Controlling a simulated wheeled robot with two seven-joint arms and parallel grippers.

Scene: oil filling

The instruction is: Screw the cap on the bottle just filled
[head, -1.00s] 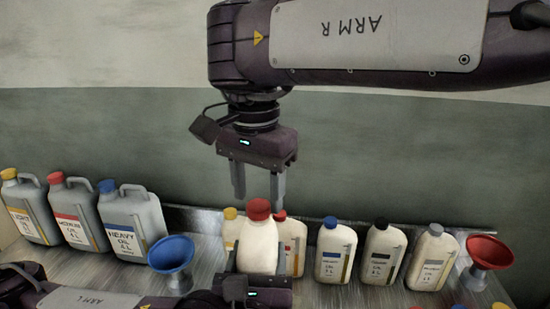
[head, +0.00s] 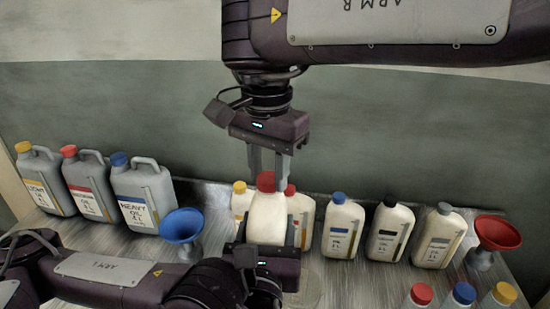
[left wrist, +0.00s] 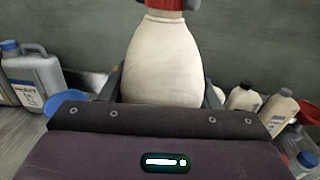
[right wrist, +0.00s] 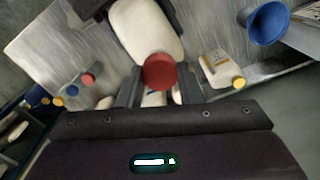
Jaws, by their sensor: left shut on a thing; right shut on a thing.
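A cream bottle (head: 267,218) with a red cap (head: 266,182) at its top stands upright in the head view. My left gripper (head: 268,245) is shut on the bottle's body from the near side; the left wrist view shows the pale bottle (left wrist: 165,60) between its fingers. My right gripper (head: 268,178) points down from above and is shut on the red cap. In the right wrist view the cap (right wrist: 160,72) sits between the fingers, over the bottle's neck end. The thread and neck are hidden by the cap.
Grey jugs (head: 145,196) and a blue funnel (head: 182,227) stand at the left. Cream bottles (head: 342,228) line the back, some close behind the held bottle. A red funnel (head: 497,235) stands at the right.

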